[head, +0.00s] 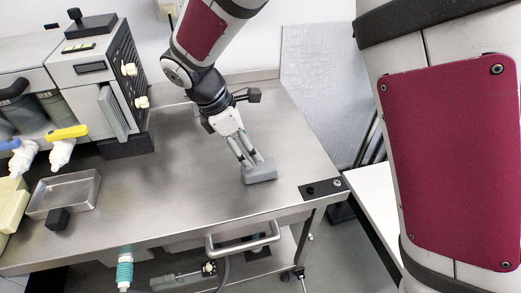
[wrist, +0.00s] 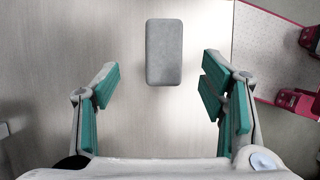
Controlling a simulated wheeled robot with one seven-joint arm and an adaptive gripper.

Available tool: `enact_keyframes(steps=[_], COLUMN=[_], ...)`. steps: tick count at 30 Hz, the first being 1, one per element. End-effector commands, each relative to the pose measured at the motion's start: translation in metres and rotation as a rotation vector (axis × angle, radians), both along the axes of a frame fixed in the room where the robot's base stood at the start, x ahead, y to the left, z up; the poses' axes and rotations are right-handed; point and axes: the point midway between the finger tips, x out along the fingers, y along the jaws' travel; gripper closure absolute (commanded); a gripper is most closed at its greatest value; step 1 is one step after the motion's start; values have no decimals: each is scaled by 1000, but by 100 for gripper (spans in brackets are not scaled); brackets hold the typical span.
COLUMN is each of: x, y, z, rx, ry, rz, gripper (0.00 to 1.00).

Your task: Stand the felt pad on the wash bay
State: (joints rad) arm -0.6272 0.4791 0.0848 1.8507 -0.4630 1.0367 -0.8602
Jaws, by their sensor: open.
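The felt pad appears to be the grey rounded block (head: 261,174) on the bare metal bench top, toward the front right. It also shows in the wrist view (wrist: 164,50), lying ahead of the fingers and roughly centred between them. My gripper (head: 244,160) is just above and behind the pad in the head view. In the wrist view my gripper (wrist: 159,78) is open, with green finger pads spread wider than the pad and nothing held. Contact with the pad cannot be told. A shallow metal tray (head: 88,196) sits at the left; whether it is the wash bay is unclear.
A grey boxy machine (head: 97,75) stands at the back left. A dark plate (head: 322,188) marks the right corner. The bench middle is clear.

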Motion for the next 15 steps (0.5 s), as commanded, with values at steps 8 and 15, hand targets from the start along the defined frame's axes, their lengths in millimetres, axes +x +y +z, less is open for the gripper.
enact_keyframes(steps=[8, 15], x=[3, 1], y=[-12, -20], z=[-29, -53], rx=[0, -1], ry=[-1, 2], rz=[-3, -1], gripper=[35, 35])
